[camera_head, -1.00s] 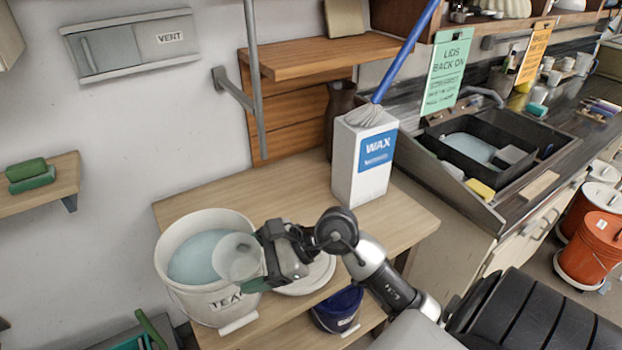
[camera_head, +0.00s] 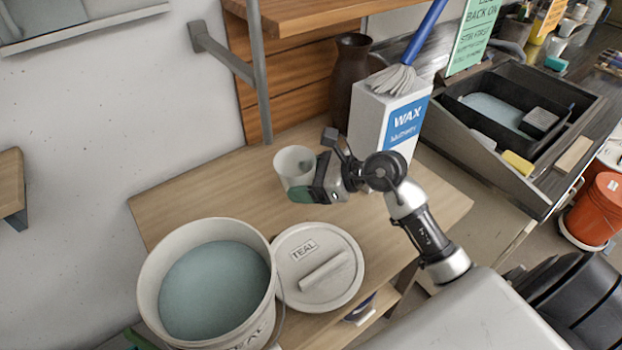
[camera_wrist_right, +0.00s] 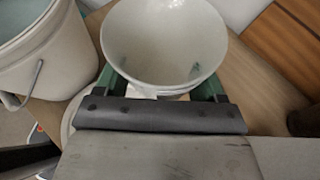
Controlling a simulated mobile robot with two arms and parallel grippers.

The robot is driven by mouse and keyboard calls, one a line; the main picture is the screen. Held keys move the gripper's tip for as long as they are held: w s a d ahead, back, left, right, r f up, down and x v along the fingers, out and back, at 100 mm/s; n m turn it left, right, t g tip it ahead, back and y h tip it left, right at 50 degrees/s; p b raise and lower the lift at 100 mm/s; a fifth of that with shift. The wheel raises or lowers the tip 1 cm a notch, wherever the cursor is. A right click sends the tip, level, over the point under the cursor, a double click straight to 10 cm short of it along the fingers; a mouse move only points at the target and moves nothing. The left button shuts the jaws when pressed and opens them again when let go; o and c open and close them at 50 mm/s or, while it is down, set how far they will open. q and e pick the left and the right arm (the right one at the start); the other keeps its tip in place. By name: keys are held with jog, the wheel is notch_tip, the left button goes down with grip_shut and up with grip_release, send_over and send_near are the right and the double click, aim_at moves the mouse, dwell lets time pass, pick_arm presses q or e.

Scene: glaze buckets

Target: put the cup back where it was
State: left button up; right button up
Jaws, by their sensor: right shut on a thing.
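The cup (camera_head: 292,163) is white-grey and looks upright, over the wooden table behind the bucket and lid. I cannot tell whether its base touches the table. My right gripper (camera_head: 304,188) is shut on the cup from the right. In the right wrist view the cup (camera_wrist_right: 165,42) is seen from above, between the green fingers of my right gripper (camera_wrist_right: 160,86). Its inside looks empty, with a few bluish marks. My left gripper is not in view.
An open glaze bucket (camera_head: 150,275) with blue-grey glaze stands at the table's front left. Its TEAL lid (camera_head: 340,285) lies beside it. A WAX box (camera_head: 405,121) and a brown vase (camera_head: 349,75) stand behind. The table's left rear is clear.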

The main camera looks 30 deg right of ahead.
jog(key=w+d+f+m+t+h+b, duration=0.25)
jog(key=w+d+m+h, duration=0.2)
jog(key=w, duration=0.35)
jog(key=w+d+f+m+t+h+b, duration=0.1)
jog(key=w+d+f+m+t+h, duration=0.15)
jog(key=w+d+f+m, duration=0.4)
jog(key=f, duration=0.1)
jog(key=w+f+n, duration=0.1)
jog(key=a+f+n+g, duration=0.1)
jog(key=shift+w, duration=0.25)
jog(key=shift+f, duration=2.2)
jog(key=shift+f, duration=0.15)
jog(key=o, duration=1.1)
jog(key=shift+o, duration=0.2)
jog(key=shift+s+r, duration=0.1)
jog(key=shift+r, duration=0.15)
jog(key=v, duration=1.2)
jog(key=shift+a+f, duration=0.15)
jog(key=shift+a, duration=0.05)
